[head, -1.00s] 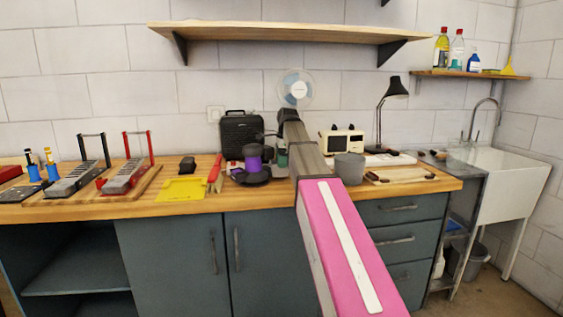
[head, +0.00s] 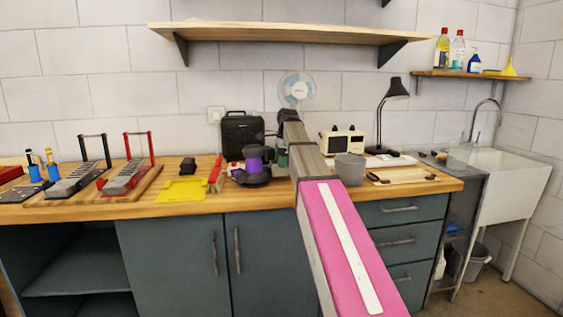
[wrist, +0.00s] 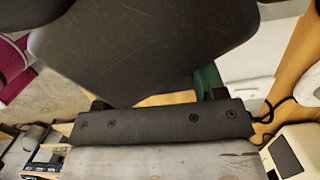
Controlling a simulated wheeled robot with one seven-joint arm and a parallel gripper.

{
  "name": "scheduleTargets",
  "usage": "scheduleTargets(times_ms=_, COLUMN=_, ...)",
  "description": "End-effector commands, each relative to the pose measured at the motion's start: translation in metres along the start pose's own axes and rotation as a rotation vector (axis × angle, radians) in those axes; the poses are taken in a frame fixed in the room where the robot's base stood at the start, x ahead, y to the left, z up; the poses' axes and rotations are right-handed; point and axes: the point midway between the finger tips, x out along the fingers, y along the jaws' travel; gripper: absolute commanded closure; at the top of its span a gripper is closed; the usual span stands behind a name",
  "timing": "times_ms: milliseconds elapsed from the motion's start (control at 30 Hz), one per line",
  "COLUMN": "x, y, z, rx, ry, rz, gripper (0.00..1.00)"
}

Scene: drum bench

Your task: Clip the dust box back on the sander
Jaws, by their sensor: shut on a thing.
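The sander (head: 253,166), purple and black, stands on the bench left of my arm's far end in the head view. My gripper (wrist: 160,101) shows in the wrist view as a black bar with a short black finger at each side. A large dark grey, scuffed body (wrist: 140,45) fills the top of that view and narrows down between the fingers; it seems to be the dust box, held in my gripper. In the head view my arm hides the gripper and what it holds. I cannot tell whether box and sander touch.
A grey pot (head: 350,168) and a cream appliance (head: 342,142) stand right of my arm. A black case (head: 242,135) stands behind the sander. A yellow tray (head: 182,190) and a red brush (head: 216,175) lie to the left. A wooden shelf (head: 285,32) hangs above.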

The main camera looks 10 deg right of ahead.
Motion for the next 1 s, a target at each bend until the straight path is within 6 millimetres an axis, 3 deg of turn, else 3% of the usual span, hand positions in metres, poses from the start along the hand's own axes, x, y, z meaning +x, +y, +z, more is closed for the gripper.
scheduleTargets(times_ms=1000, x=0.0, y=-0.015, z=0.003, rx=-0.001, ry=-0.004, rz=-0.003, gripper=0.62)
